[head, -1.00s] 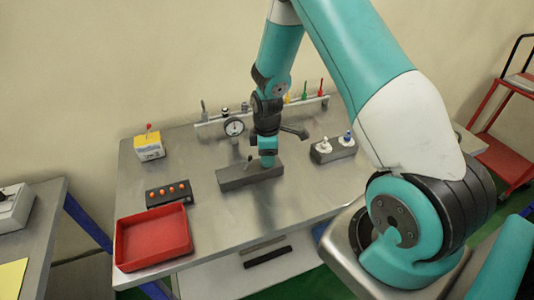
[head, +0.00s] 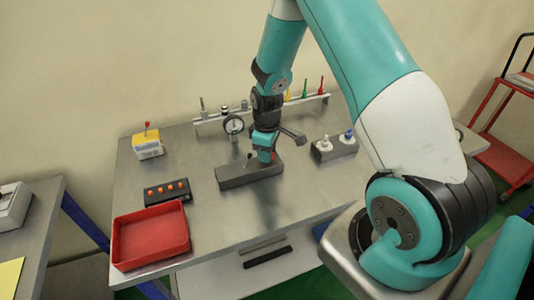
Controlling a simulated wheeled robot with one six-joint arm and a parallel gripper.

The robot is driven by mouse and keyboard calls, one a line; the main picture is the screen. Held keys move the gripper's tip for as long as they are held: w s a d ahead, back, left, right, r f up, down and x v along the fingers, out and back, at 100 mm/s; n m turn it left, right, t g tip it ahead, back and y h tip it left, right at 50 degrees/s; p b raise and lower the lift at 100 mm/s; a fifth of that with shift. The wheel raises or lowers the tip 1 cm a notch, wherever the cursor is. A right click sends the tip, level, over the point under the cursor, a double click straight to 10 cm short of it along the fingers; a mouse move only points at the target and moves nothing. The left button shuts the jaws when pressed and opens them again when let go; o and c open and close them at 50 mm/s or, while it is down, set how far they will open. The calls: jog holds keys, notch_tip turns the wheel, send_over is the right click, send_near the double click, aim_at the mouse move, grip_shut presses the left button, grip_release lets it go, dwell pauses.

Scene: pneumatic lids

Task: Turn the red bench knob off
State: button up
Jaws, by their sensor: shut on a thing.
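The grey block (head: 240,178) lies on the metal bench, with a small dark knob (head: 249,156) standing on its top. My gripper (head: 266,161) points down at the right part of this block, beside the dark knob. It is shut on a small red piece (head: 273,156), which shows at its right side and looks like the red knob. The fingers and wrist hide most of the red piece, so I cannot tell its angle.
A yellow and white box (head: 148,147) with a red lever stands at the back left. A red tray (head: 150,238) and a black strip with orange buttons (head: 167,192) are at left. A gauge (head: 234,125), a rail with coloured handles and a grey two-fitting block (head: 335,151) are close behind and right.

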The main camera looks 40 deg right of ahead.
jog(key=m+b, duration=0.1)
jog(key=m, duration=0.2)
jog(key=shift+w+d+m, duration=0.1)
jog(key=shift+d+m, duration=0.05)
jog(key=shift+m, duration=0.25)
jog(key=m, duration=0.3)
jog(key=shift+m+b, duration=0.3)
jog(key=m, duration=0.3)
jog(key=m+b, duration=0.1)
jog(key=m, duration=0.1)
jog(key=shift+d+m, duration=0.2)
jog(key=shift+m, duration=0.2)
jog(key=o, duration=0.9)
jog(key=shift+o, duration=0.2)
notch_tip(320, 180, up, 18)
jog(key=b, duration=0.2)
jog(key=shift+f, duration=0.25)
